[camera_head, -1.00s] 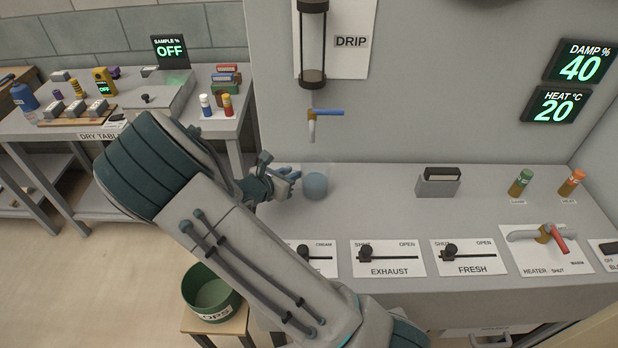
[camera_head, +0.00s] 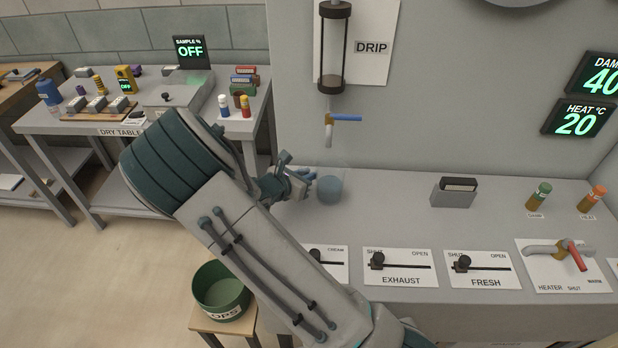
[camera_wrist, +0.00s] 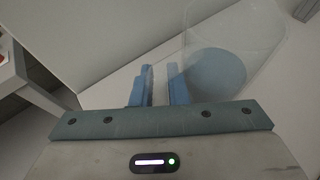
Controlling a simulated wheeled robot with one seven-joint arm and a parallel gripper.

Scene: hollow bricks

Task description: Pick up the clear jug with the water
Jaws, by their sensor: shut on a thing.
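The clear jug (camera_head: 330,189) stands on the grey counter under the drip tap, with blue water in its lower part. Its clear walls are faint in the head view. In the wrist view the jug (camera_wrist: 228,62) is at the upper right, just right of the blue fingers. My gripper (camera_head: 308,176) comes from the left at the jug's side. In the wrist view my gripper (camera_wrist: 157,82) is shut on the jug, with only a narrow gap between its fingers. The gripped part, likely the handle, is not clearly visible.
The drip tap (camera_head: 342,119) hangs on the wall above the jug. A dark-topped grey block (camera_head: 454,192) and two small bottles stand farther right. Slider panels, including EXHAUST (camera_head: 400,267), line the counter front. A green bin (camera_head: 221,291) stands below left.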

